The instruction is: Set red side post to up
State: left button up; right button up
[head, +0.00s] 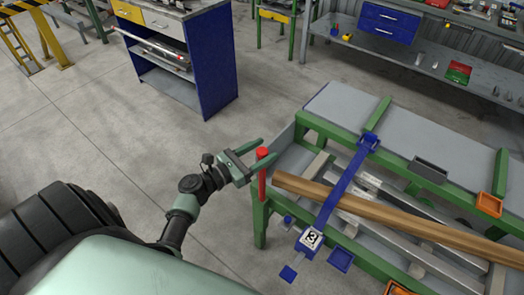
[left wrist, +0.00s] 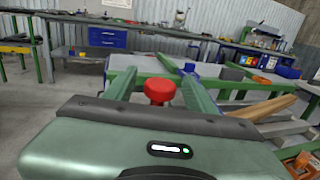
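The red side post (head: 262,182) stands upright at the near left corner of the green-framed runout table, with a round red knob (head: 262,152) on top. My left gripper (head: 268,149) is open at the knob, one finger on either side of it. In the left wrist view the red knob (left wrist: 158,91) shows between the two green fingers (left wrist: 158,84), with gaps on both sides. The post's lower part is hidden in that view by the gripper body. My right gripper is not in view.
The runout table (head: 318,124) carries a long wooden beam (head: 400,218), metal bars and a blue crossbar (head: 345,190) with a number tag. A blue shelf unit (head: 215,60) stands behind on the left. The floor left of the table is clear.

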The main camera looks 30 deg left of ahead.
pick_arm(q)
jog(key=b+v, duration=0.2)
jog(key=v, duration=0.5)
jog(key=shift+s+a, duration=0.15)
jog(key=shift+s, duration=0.2)
jog(key=s+d+f+m+g+y, duration=0.1)
jog(key=s+d+f+m+g, duration=0.25)
jog(key=f, duration=0.75)
jog(key=s+d+f+m+g+y, duration=0.1)
jog(key=s+d+f+m+g, duration=0.2)
jog(key=f, duration=0.8)
jog(key=s+d+f+m+g, duration=0.1)
jog(key=s+f+m+g, duration=0.3)
jog(key=f, duration=0.7)
jog(key=s+d+f+m+g+y, duration=0.1)
jog(key=s+f+m, duration=0.4)
jog(key=s+m, duration=0.3)
jog(key=s+d+f+m+g+y, duration=0.1)
jog(key=s+f+m+g, duration=0.1)
jog(key=s+f+m, duration=0.3)
jog(key=s+d+f+m+g+y, duration=0.1)
jog(key=s+f+m+g, duration=0.1)
jog(key=s+f+m, duration=0.4)
jog(key=s+m, duration=0.5)
jog(key=s, duration=0.2)
jog(key=shift+s+y, duration=0.35)
jog(key=shift+y, duration=0.05)
jog(key=shift+d+g, duration=0.15)
jog(key=shift+g, duration=0.1)
